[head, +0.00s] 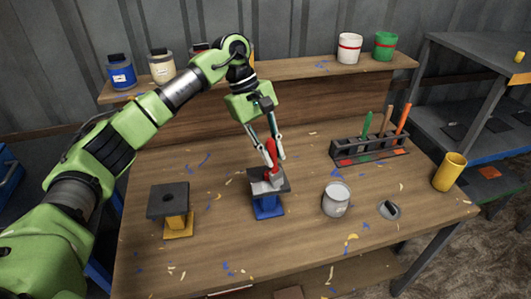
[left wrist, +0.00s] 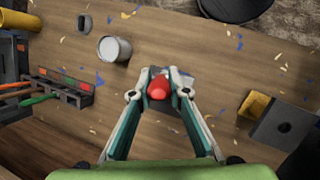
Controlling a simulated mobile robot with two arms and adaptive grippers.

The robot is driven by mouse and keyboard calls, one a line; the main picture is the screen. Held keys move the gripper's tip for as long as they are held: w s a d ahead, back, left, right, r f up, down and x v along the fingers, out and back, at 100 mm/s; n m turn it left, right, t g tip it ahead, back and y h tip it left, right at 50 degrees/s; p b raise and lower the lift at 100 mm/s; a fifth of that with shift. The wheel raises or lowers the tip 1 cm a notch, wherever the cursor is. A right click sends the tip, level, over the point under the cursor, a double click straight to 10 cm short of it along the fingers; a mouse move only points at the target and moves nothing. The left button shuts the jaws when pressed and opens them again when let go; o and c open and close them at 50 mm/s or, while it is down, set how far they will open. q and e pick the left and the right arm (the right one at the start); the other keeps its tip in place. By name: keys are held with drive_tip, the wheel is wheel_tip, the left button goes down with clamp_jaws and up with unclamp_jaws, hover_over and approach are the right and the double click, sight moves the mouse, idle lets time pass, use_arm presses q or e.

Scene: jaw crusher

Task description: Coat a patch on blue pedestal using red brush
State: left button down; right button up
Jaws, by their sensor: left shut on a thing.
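My left gripper (head: 275,161) is shut on the red brush (head: 271,147) and holds it roughly upright over the blue pedestal (head: 268,207). The brush's lower end is at the pedestal's dark square top, touching or very close; I cannot tell which. A pale grey-white patch shows on that top around the brush. In the left wrist view the red handle end (left wrist: 157,88) sits between the fingers, and the gripper hides much of the pedestal top. An open can with pale grey contents (head: 336,199) stands right of the pedestal. My right gripper is not in view.
A yellow pedestal (head: 178,220) with a dark top stands to the left. A dark rack (head: 368,150) with green, brown and orange brushes is at back right. A yellow cup (head: 449,172) and a small grey piece (head: 389,210) are at right. Paint cans line the back shelf.

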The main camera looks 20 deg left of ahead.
use_arm(q)
drive_tip(key=shift+w+d+f+b, duration=0.1)
drive_tip(key=shift+w+d+b, duration=0.25)
drive_tip(key=shift+d+b, duration=0.1)
drive_tip(key=shift+s+a, duration=0.4)
drive_tip(key=shift+a, duration=0.2)
drive_tip(key=s+a+b, duration=0.2)
drive_tip(key=s+a, duration=0.1)
drive_tip(key=a, duration=0.2)
drive_tip(key=shift+s+a+b, duration=0.15)
drive_tip(key=shift+s+b, duration=0.15)
idle(0.6)
